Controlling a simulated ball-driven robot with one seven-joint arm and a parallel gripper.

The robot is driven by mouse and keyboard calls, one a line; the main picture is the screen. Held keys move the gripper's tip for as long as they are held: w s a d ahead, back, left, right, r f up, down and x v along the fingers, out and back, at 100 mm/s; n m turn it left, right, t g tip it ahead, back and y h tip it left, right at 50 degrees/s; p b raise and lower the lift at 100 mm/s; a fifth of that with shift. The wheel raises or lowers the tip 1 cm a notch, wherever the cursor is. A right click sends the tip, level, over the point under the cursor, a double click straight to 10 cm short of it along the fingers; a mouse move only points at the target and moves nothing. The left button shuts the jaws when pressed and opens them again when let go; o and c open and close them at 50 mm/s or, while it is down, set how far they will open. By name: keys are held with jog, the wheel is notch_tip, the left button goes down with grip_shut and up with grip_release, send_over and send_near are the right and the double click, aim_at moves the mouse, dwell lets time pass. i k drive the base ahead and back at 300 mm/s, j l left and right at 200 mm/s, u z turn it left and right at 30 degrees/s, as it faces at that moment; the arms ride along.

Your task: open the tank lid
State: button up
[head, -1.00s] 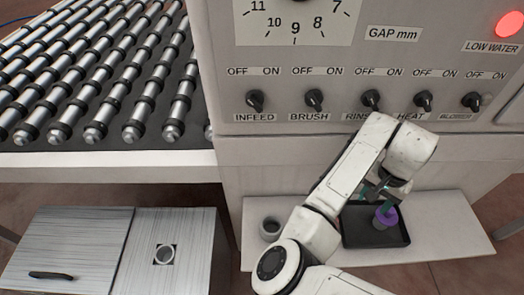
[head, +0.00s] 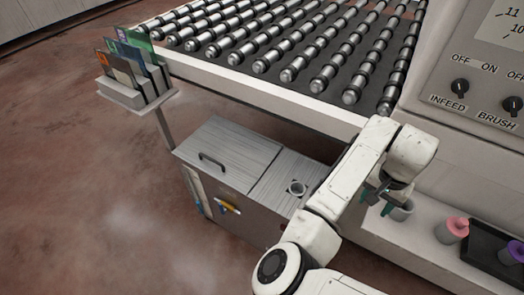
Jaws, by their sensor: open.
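The tank (head: 240,215) is a metal box under the roller conveyor, left of my arm. Its lid (head: 228,156) is a brushed flat panel lying closed on the left part of the top, with a dark bar handle (head: 212,162) near its left side. The fixed right part of the top has a round port (head: 297,187). My gripper (head: 378,200) is open, with teal fingertips, to the right of the tank and beside a grey cup (head: 401,210) on the shelf. I cannot tell whether it touches the cup. It is well away from the lid handle.
A roller conveyor (head: 300,45) overhangs behind the tank. A card rack (head: 138,92) stands on a post at the left. The shelf (head: 400,245) holds a pink-topped item (head: 453,229) and a black tray (head: 490,245) with a purple-topped item (head: 514,252). The floor (head: 110,210) at the left is clear.

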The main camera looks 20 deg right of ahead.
aim_at(237, 156)
jog(key=i+l+u, duration=0.55)
jog(key=i+l, duration=0.25)
jog(key=l, duration=0.2)
